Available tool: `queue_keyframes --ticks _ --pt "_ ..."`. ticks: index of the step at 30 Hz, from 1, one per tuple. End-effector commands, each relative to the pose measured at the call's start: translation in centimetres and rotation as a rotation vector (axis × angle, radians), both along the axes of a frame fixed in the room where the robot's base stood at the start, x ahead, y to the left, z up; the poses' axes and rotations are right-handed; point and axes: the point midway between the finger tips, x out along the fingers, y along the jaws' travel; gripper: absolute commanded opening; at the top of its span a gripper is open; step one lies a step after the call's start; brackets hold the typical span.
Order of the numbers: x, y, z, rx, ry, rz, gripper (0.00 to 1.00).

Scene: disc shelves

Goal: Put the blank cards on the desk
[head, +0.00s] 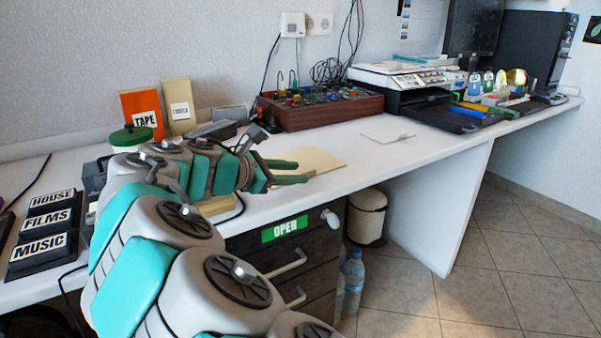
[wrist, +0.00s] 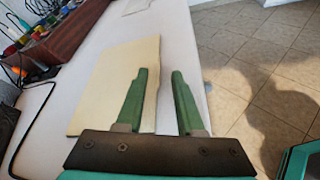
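The white desk (head: 372,163) runs along the wall. A plain beige sheet or folder (head: 322,160), perhaps the blank cards, lies flat on it; it also shows in the wrist view (wrist: 105,78). A smaller whitish sheet (head: 388,137) lies farther right on the desk. I cannot tell which of these are the cards. My gripper (head: 303,171) is open, with its green fingers over the right edge of the beige sheet in the wrist view (wrist: 160,71).
An orange TAPE box (head: 142,113) and a beige box (head: 179,106) stand at the back left. Black labelled boxes (head: 40,222) lie at far left. A brown control box (head: 325,108) and a printer (head: 400,77) stand behind. Drawers marked OPEN (head: 285,231) are below.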

Motion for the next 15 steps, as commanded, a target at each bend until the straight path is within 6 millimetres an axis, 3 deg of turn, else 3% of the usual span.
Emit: queue_keyframes --ticks 6,15 --pt "-2.9 3.4 1.6 0.002 -0.003 0.008 0.37" --pt "-5.6 5.9 3.0 0.000 -0.001 0.004 0.37"
